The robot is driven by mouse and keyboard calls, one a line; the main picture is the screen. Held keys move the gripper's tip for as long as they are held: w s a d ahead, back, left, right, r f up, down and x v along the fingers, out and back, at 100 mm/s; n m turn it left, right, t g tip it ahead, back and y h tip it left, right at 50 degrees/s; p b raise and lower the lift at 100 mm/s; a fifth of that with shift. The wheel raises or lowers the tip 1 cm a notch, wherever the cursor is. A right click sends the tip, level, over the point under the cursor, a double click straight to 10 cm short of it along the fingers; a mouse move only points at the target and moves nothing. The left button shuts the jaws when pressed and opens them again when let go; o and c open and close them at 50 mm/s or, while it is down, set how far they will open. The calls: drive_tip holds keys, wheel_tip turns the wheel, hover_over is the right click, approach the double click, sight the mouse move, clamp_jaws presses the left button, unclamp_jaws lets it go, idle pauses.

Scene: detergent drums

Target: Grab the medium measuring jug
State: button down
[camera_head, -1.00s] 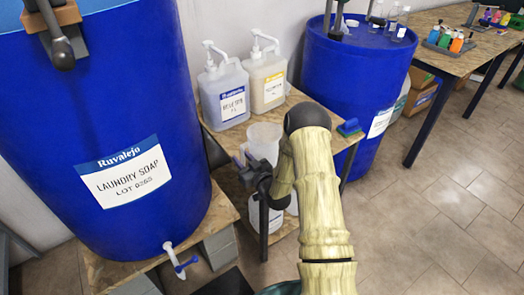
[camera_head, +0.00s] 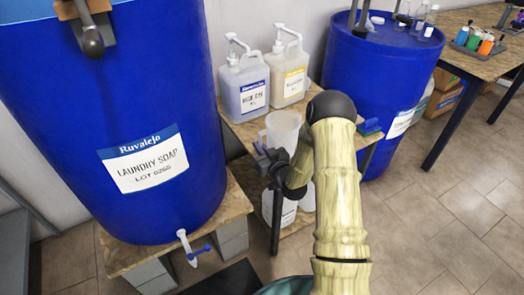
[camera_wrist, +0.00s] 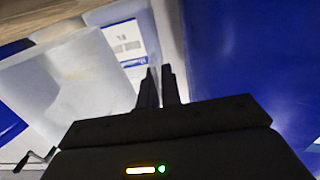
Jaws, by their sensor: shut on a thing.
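The measuring jug (camera_head: 283,127) is translucent and whitish, and stands upright over the small wooden table below the two pump bottles. My gripper (camera_head: 264,160) is at its left side, where the handle is, and is shut on it. My arm hides the jug's lower right part. In the wrist view the jug's pale wall (camera_wrist: 70,90) fills the left, and the fingers (camera_wrist: 162,88) are close together beside it. The handle between them is hard to make out. I cannot tell whether the jug's base touches the table.
Two pump bottles, one blue-labelled (camera_head: 245,88) and one yellow-labelled (camera_head: 289,76), stand behind the jug on the table (camera_head: 240,127). A large blue drum (camera_head: 120,90) with a tap (camera_head: 189,247) is left, another blue drum (camera_head: 380,75) right. White containers (camera_head: 279,207) sit underneath. Floor at right is clear.

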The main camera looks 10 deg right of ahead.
sight(260, 133)
wheel_tip(260, 133, up, 7)
drive_tip(key=shift+r+p, duration=0.1)
drive_tip(key=shift+p, duration=0.35)
